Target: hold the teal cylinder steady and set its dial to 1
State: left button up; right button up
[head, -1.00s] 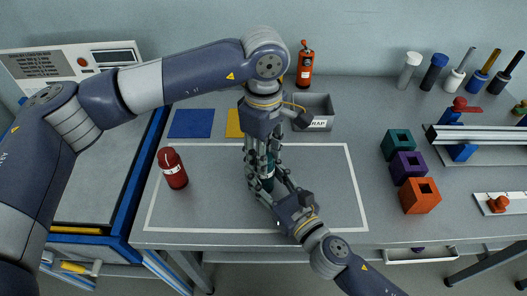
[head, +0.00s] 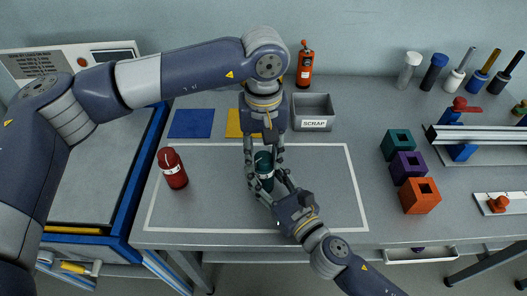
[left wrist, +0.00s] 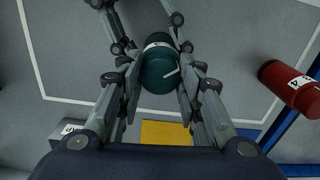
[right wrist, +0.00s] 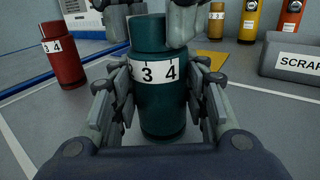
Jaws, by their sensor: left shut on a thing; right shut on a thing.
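The teal cylinder (head: 264,166) stands upright inside the white outline on the bench. My left gripper (head: 263,157) reaches down from above and is shut on its cap, the dial. In the left wrist view the cap (left wrist: 158,72) sits between the fingers, with a white pointer line on top. My right gripper (head: 266,184) comes in low from the front and is shut around the body. In the right wrist view the white band on the cylinder (right wrist: 158,112) shows 3 and 4, with part of another digit at left. The number under the pointer cannot be read.
A red cylinder (head: 173,169) with a numbered band stands to the left. Blue (head: 191,124) and yellow (head: 234,124) mats and a scrap bin (head: 313,113) lie behind. Teal, purple and orange blocks (head: 408,168) stand at right. The outlined area right of the cylinder is clear.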

aim_at(263, 157)
pick_arm(q)
jog(key=shift+m, duration=1.2)
jog(key=o, duration=1.1)
notch_tip(263, 157, up, 12)
